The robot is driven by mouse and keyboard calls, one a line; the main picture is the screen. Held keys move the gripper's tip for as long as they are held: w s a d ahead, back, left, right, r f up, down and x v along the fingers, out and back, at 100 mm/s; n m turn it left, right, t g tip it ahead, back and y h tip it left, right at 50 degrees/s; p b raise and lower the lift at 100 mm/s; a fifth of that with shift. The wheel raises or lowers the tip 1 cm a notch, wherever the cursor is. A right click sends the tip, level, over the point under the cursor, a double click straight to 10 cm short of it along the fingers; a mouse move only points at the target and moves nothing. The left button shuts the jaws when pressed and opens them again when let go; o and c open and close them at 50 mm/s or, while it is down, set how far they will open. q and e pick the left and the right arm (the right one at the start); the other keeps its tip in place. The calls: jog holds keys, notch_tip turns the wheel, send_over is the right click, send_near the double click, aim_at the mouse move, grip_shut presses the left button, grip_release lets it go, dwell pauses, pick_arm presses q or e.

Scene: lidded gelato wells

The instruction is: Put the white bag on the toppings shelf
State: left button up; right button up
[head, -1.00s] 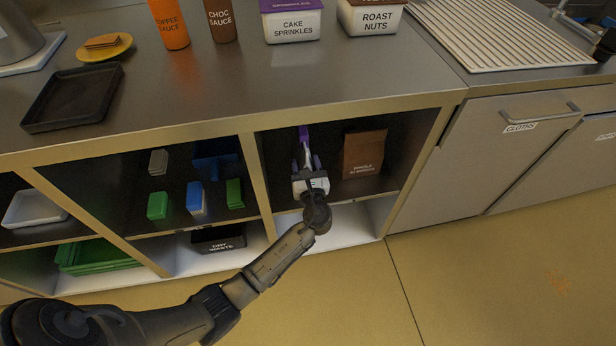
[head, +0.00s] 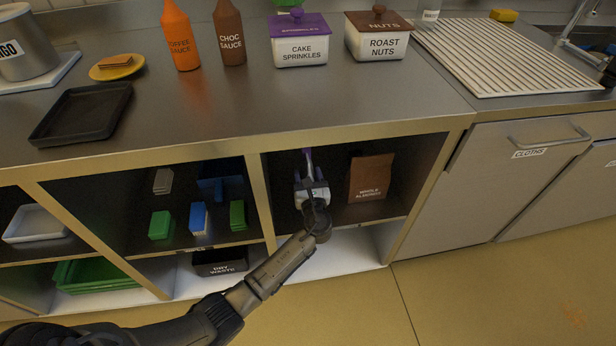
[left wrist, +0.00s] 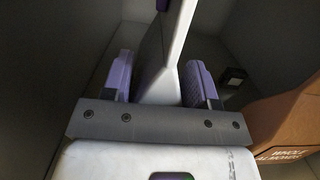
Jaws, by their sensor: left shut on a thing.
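The white bag (left wrist: 165,60) is a thin white slab with a purple patch near its top, seen between the two purple-padded fingers of my left gripper (left wrist: 160,82) in the left wrist view. The gripper is shut on it. In the head view my left gripper (head: 312,190) reaches into the right-hand shelf compartment below the counter, and the white bag (head: 307,164) with its purple strip shows just beyond the fingers. The toppings shelf (head: 362,212) carries a brown almond bag (head: 371,177) to the right. Whether the white bag's base touches the shelf is hidden. My right gripper is not in view.
A divider post (head: 262,205) stands left of the compartment, with small green, blue and grey boxes beyond it. The counter edge (head: 250,138) passes above. A dry waste box (head: 220,262) sits on the lower level. Some shelf room shows between the two bags.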

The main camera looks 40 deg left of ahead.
pick_arm(q)
jog(key=shift+f, duration=0.3)
dwell(0.5)
jog(key=o, duration=0.9)
jog(key=shift+o, duration=0.3)
jog(key=o, duration=0.5)
jog(key=shift+s+d, duration=0.1)
jog(key=shift+s+d, duration=0.35)
jog(key=shift+d, duration=0.1)
jog(key=shift+p+v, duration=1.15)
jog(key=shift+v, duration=1.1)
jog(key=shift+p+v, duration=0.35)
jog(key=shift+v, duration=0.75)
